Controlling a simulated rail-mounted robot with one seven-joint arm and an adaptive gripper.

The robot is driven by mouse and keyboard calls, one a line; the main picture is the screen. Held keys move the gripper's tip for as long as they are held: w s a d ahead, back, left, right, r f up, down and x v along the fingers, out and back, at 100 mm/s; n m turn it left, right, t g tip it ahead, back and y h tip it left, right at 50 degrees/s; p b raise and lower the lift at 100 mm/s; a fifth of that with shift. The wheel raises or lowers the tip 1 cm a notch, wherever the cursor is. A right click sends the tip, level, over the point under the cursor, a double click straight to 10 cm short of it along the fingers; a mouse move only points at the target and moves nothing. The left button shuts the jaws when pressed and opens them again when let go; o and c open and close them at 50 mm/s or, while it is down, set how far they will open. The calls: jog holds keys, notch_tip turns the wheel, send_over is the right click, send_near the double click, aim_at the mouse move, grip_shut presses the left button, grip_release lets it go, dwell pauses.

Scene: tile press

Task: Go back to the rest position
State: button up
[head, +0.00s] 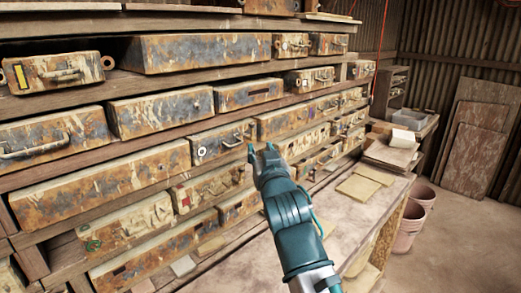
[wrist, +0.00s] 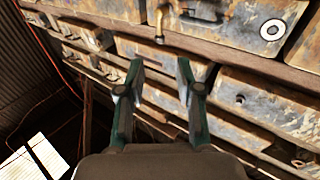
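My gripper (head: 262,150) is in the middle of the head view, raised above the bench and close to the front of the drawer rack. In the wrist view, my gripper (wrist: 160,85) has its two fingers spread apart with nothing between them. Just beyond the fingertips is a drawer with a ring mark and a handle (head: 234,141). A brass-coloured handle part also shows in the wrist view (wrist: 159,24), apart from the fingers.
Rusty, paint-worn drawers (head: 203,50) fill the wooden shelves on the left. A workbench (head: 352,224) runs below, with flat tiles (head: 358,188) and a grey bin (head: 410,119). Pinkish buckets (head: 410,222) stand on the floor at right.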

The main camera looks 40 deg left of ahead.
jog(key=w+d+f+m+h, duration=0.1)
jog(key=w+d+f+h, duration=0.1)
jog(key=w+d+f, duration=0.45)
jog(key=w+d+f+m+g+h, duration=0.1)
jog(key=w+d+f+h, duration=0.2)
jog(key=f, duration=0.6)
jog(key=w+d+f+m+h, duration=0.1)
jog(key=w+d+f+h, duration=0.1)
jog(key=w+d+f, duration=0.45)
jog(key=d+f+m+g+h, duration=0.4)
jog(key=d+f+g+h, duration=0.15)
jog(key=d+f, duration=1.9)
jog(key=s+d+f+m+g+h, duration=0.25)
jog(key=s+d+f+g, duration=0.35)
jog(key=s+d+f, duration=0.95)
jog(key=s+f+g, duration=0.3)
jog(key=s+f, duration=0.7)
jog(key=s, duration=0.3)
jog(key=s+f+g+y, duration=0.1)
jog(key=s+f+g, duration=0.3)
jog(key=s+f, duration=0.5)
jog(key=s, duration=0.5)
jog(key=shift+s+f, duration=0.15)
jog(key=shift+f, duration=0.25)
